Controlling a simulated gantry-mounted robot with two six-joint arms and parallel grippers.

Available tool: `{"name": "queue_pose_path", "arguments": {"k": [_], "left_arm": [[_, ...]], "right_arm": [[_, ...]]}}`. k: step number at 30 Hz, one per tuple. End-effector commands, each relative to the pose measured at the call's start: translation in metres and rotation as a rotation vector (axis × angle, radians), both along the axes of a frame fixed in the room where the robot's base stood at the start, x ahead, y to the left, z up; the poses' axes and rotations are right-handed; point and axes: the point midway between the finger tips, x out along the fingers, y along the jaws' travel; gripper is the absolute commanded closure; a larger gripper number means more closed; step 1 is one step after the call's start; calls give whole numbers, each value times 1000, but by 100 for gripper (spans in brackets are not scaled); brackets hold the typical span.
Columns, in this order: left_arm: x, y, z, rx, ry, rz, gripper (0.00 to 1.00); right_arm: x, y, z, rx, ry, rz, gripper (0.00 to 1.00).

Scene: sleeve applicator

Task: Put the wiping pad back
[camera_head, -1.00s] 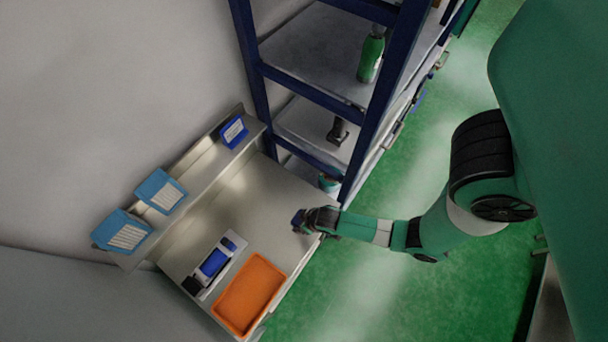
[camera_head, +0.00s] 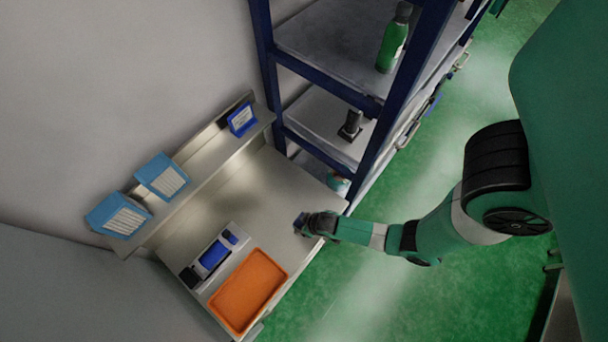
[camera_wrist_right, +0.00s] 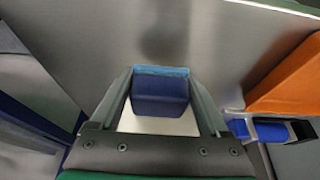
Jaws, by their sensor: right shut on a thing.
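The wiping pad (camera_wrist_right: 160,92) is a dark blue block with a lighter blue edge. In the right wrist view it sits between the two fingers of my right gripper (camera_wrist_right: 166,98), which is shut on it. In the head view my right gripper (camera_head: 306,224) is over the right edge of the steel table, with the blue pad (camera_head: 299,220) showing at its tip. I cannot tell whether the pad touches the table. My left gripper is not in view.
A blue device on a pale base (camera_head: 214,252) and an orange tray (camera_head: 212,306) are at the table's front. Blue boxes (camera_head: 162,176) stand on the raised ledge. A blue-framed shelf rack (camera_head: 268,70) rises behind. The table's middle (camera_head: 235,205) is clear.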

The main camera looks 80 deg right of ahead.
Motion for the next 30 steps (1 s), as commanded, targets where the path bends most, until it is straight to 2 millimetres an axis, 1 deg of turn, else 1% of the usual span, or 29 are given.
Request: {"name": "queue_pose_path", "arguments": {"k": [7,18,22,23,25,26,30], "left_arm": [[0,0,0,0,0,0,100],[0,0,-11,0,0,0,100],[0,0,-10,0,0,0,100],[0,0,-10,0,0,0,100],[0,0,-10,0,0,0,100],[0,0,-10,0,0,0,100],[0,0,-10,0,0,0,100]], "right_arm": [[0,0,-1,1,-2,-1,100],[0,0,-14,0,-1,-1,100],[0,0,-13,1,-2,-1,100],[0,0,-13,0,-1,-1,16],[0,0,-13,0,-1,-1,3],[0,0,-13,0,-1,-1,0],[0,0,-13,1,-2,-1,0]]}}
